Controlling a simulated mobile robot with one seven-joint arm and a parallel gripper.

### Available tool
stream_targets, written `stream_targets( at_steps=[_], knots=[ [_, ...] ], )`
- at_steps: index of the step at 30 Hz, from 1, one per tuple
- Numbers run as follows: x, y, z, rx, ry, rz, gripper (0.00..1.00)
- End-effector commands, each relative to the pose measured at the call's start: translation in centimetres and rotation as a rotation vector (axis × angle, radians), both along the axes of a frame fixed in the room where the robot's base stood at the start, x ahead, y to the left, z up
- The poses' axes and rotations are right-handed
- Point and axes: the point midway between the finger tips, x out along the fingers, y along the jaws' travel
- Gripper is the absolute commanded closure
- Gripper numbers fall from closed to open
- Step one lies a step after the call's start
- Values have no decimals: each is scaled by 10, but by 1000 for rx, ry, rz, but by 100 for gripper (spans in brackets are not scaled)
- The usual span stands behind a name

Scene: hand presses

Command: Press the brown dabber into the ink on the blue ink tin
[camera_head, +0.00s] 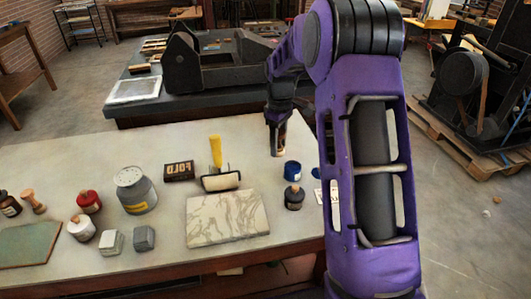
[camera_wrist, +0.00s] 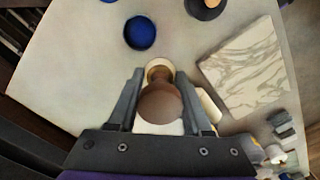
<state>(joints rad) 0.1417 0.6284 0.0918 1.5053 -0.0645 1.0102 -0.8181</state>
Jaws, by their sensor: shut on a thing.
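My gripper (camera_wrist: 158,88) is shut on the brown dabber (camera_wrist: 161,104), with a finger on either side of it. The dabber shows a round brown knob and a pale round end. In the head view my gripper (camera_head: 278,120) holds the dabber (camera_head: 278,143) above the table, up and left of the blue ink tin (camera_head: 292,164). The blue ink tin (camera_wrist: 140,33) is round, open and dark blue inside in the wrist view, beyond the dabber and apart from it. The dabber's underside is hidden.
A dark corked bottle (camera_head: 294,199) stands close in front of the tin. A marble slab (camera_head: 227,217), a yellow-handled roller (camera_head: 216,152) and a lettered block (camera_head: 179,171) lie left. A small blue thing (camera_head: 315,173) is partly hidden by my arm.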

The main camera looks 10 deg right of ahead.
Motion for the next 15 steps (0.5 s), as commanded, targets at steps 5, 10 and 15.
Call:
stream_targets(
  at_steps=[5,10,15],
  knots=[
    [2,-43,4,1,0,-4,100],
    [1,-52,-1,1,1,1,100],
    [1,-51,-14,1,1,1,100]
  ],
)
